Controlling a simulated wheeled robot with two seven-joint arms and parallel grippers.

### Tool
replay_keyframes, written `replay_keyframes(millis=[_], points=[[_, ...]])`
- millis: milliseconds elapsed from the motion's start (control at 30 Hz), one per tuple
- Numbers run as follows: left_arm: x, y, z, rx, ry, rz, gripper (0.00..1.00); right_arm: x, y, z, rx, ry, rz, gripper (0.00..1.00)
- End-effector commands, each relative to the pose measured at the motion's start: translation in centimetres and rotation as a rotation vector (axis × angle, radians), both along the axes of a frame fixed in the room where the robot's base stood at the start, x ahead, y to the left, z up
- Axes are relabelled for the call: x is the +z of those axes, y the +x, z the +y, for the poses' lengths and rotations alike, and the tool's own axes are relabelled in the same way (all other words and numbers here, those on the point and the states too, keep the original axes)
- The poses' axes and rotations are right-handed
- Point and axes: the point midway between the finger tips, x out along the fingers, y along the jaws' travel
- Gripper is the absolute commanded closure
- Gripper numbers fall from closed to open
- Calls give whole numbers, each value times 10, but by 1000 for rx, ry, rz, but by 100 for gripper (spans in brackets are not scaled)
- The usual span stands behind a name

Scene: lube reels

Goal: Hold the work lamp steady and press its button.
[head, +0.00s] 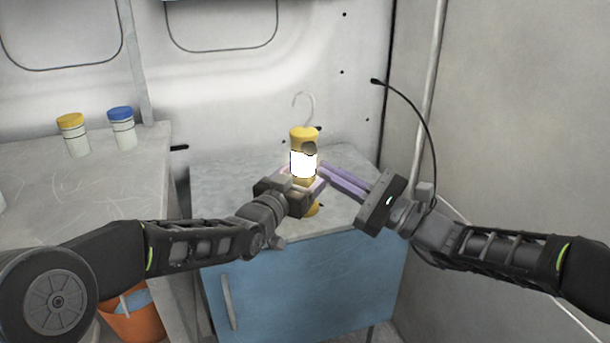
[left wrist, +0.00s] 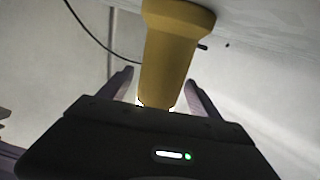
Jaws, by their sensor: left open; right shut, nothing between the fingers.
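The work lamp (head: 303,136) is yellow, with a hook on top and a bright white glowing panel. It stands about upright on the blue cabinet. A dark round spot, perhaps the button, shows above the panel. My left gripper (head: 312,187) is open around the lamp's lower part. In the left wrist view the lamp's yellow body (left wrist: 168,60) lies between the two spread fingers (left wrist: 158,85), with gaps on both sides. My right gripper (head: 325,171) is shut and empty, its lilac fingers pointing at the lamp from the right. Whether its tips touch the lamp I cannot tell.
The blue cabinet (head: 300,285) has a grey worn top. A grey counter (head: 60,190) at left bears a yellow-lidded jar (head: 74,135) and a blue-lidded jar (head: 122,128). An orange bucket (head: 135,322) is below. A wall and pipe (head: 428,90) stand at right.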

Motion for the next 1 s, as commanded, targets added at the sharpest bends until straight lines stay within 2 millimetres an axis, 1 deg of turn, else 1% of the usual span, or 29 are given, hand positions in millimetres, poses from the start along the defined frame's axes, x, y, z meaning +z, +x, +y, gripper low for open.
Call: replay_keyframes(millis=[233,367,467,800,900,1000], points=[[1,-1,1,0,-1,-2,27,0,0,0,0,0,0,100],[1,-9,5,0,0,-1,27,0,0,0,0,0,0,100],[2,-21,12,1,0,-2,27,0,0,0,0,0,0,100],[1,-82,44,1,0,-2,27,0,0,0,0,0,0,100],[1,-95,51,2,0,-1,27,0,0,0,0,0,0,100],[1,-103,55,1,-1,-2,27,0,0,0,0,0,0,100]])
